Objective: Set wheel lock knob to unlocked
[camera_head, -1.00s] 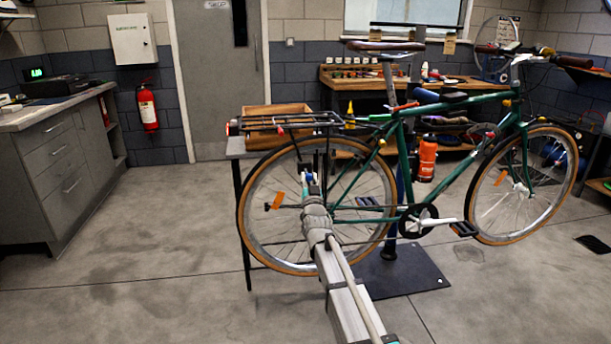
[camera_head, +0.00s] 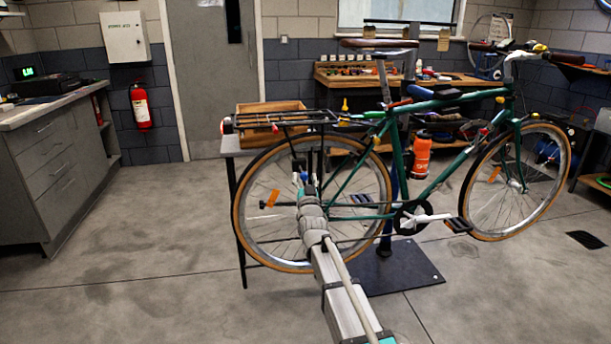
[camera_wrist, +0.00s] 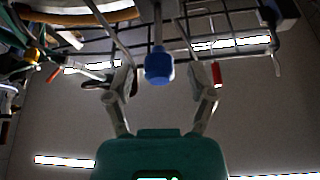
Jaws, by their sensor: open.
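A green bicycle (camera_head: 440,178) stands with its rear wheel (camera_head: 241,205) on the left. A blue knob (camera_wrist: 158,66) on a grey stem, probably the wheel lock knob, shows in the wrist view. A small blue spot beside my gripper in the head view is probably the same knob (camera_head: 304,177). My gripper (camera_wrist: 165,78) is open, with one finger on each side of the knob in the wrist view and a visible gap on both sides. In the head view my gripper (camera_head: 303,184) is in front of the rear wheel, below the rack. The knob's setting cannot be read.
The wire rear rack (camera_head: 285,120) is above my gripper. A wooden box (camera_head: 272,108) stands behind it. The pedal crank (camera_head: 425,218) and stand base (camera_head: 400,268) are to the right. The floor at the left is clear.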

